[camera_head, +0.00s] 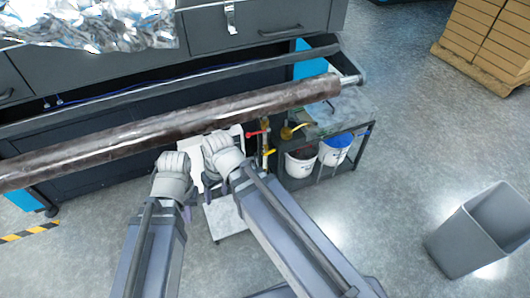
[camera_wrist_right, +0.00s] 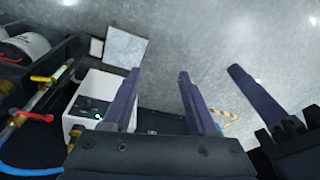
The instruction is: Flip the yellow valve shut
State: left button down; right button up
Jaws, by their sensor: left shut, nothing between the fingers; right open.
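The yellow valve handle (camera_head: 271,152) sits low on a brass pipe beside the small cart, right of my grippers in the head view. In the right wrist view the yellow handle (camera_wrist_right: 42,79) lies at the left, sticking out sideways from the pipe. My right gripper (camera_wrist_right: 158,78) is open and empty, apart from the valve. My left gripper (camera_wrist_right: 238,72) is shut and empty, at the right of that view.
A long dark roll (camera_head: 170,131) crosses above the pipework. A white box (camera_wrist_right: 93,98) stands between the pipe and my right gripper in the wrist view. White buckets (camera_head: 300,162) sit on the cart. A grey bin (camera_head: 455,240) stands at the right; floor between is clear.

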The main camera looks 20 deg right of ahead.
jog(key=w+d+f+m+t+y+b, duration=0.35)
jog(key=w+f+t+y+b, duration=0.35)
jog(key=w+f+b, duration=1.45)
jog(key=m+t+h+b, duration=0.8)
jog(key=t+b, duration=0.2)
jog(key=b, duration=1.6)
send_near(268, 149)
jog(key=shift+w+a+f, duration=0.1)
jog(key=shift+w+f, duration=0.2)
jog(key=shift+w, duration=0.25)
jog(key=shift+w+a+f, duration=0.1)
jog(key=shift+w+f, duration=0.25)
jog(key=shift+w, duration=0.2)
jog(key=shift+d+r+m, duration=0.1)
jog(key=shift+d+m, duration=0.15)
jog(key=w, duration=0.7)
jog(key=shift+w+a, duration=0.15)
jog(key=shift+w, duration=0.25)
jog(key=shift+c, duration=0.4)
